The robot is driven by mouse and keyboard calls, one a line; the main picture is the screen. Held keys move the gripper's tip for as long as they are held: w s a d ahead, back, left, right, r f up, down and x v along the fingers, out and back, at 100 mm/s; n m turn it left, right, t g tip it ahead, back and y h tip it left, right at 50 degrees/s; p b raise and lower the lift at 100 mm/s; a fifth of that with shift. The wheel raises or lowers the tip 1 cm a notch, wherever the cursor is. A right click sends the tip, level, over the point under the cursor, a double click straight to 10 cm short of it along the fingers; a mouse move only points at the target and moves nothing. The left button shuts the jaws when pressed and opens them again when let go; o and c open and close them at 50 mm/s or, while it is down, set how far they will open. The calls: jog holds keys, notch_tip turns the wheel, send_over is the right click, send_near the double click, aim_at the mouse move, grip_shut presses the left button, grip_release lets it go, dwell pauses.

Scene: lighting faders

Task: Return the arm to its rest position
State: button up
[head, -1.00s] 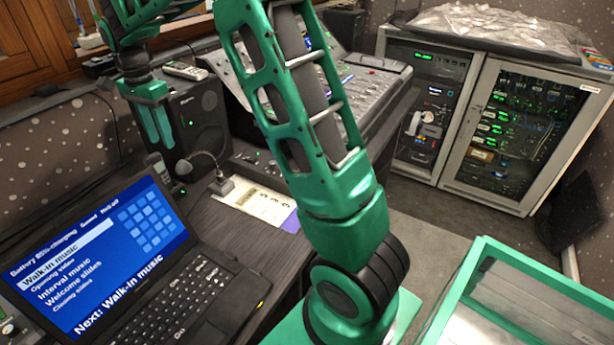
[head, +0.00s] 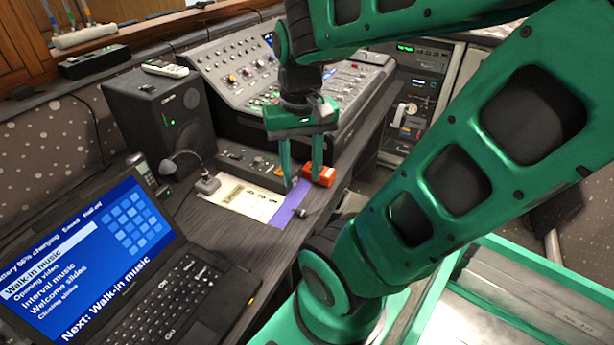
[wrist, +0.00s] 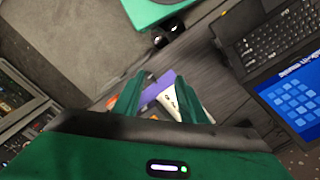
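My arm (head: 430,215) rises from its green base at the lower right and bends back over the desk. My gripper (head: 301,180) points down in front of the mixing console (head: 222,72), above the paper sheet (head: 243,198) with a purple end (head: 290,204). Its two fingers are apart with nothing held between them. In the wrist view the fingers (wrist: 158,108) are also apart, with the paper and purple strip showing beyond them. An orange box (head: 320,176) stands right beside the right fingertip; whether they touch I cannot tell.
A black speaker (head: 160,120), a gooseneck microphone (head: 205,180) and an open laptop (head: 110,255) stand left of my gripper. A small dark object (head: 301,212) lies by the purple strip. An equipment rack (head: 415,95) stands behind on the right.

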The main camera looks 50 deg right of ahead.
jog(key=s, duration=0.1)
jog(key=s+f, duration=0.1)
jog(key=shift+s+d+n, duration=0.1)
jog(key=shift+s+n, duration=0.2)
